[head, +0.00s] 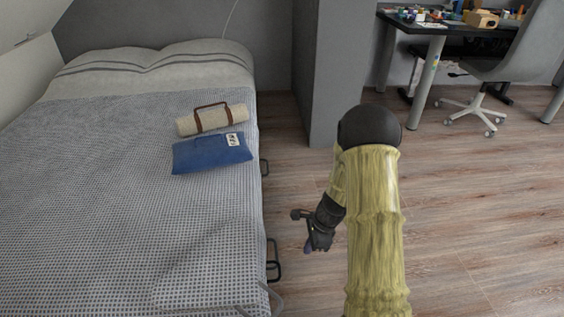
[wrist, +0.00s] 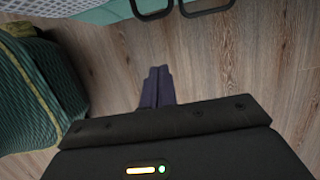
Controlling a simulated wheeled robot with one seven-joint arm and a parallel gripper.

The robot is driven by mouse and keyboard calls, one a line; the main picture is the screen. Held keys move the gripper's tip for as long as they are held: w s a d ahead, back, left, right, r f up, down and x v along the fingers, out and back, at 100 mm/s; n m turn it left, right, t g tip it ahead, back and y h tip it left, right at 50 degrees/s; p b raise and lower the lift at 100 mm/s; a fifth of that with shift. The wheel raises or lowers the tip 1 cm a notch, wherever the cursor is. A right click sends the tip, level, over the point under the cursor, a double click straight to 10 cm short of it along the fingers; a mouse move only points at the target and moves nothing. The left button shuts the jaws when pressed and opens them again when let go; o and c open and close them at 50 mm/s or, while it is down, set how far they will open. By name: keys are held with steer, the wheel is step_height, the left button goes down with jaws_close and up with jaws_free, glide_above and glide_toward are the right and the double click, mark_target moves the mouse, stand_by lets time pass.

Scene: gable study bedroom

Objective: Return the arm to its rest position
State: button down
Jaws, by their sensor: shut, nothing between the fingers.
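My gripper (head: 308,246) hangs low beside the right edge of the bed in the head view, at the end of my bent arm in its yellow-green sleeve. Its dark fingers (wrist: 157,88) show in the wrist view, pressed together with nothing between them. They point down over bare wooden floor. In the head view the fingertips are small and partly hidden by the dark wrist.
A bed (head: 110,220) with a checked cover fills the left; a blue pouch (head: 212,153) and a beige roll with a brown strap (head: 185,125) lie on it. Black handles (head: 273,262) stick out from its side. A grey partition (head: 325,75), desk (head: 437,29) and chair (head: 510,75) stand behind. Floor on the right is clear.

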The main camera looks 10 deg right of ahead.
steer(key=shift+r, duration=0.1)
steer(key=s+a+r+n+h+p, duration=0.1)
steer(key=s+r+n+p, duration=0.3)
steer(key=r, duration=0.6)
steer(key=s+r+n+t+h+p, duration=0.1)
steer(key=s+r+n+p, duration=0.3)
steer(key=r+n, duration=0.4)
steer(key=s+a+r+n+t+h+p, duration=0.1)
steer(key=s+r+n+p, duration=0.3)
steer(key=r, duration=1)
steer(key=s+n, duration=0.2)
steer(key=shift+a+r+n, duration=0.15)
steer(key=shift+a+n, duration=0.2)
steer(key=shift+n, duration=0.05)
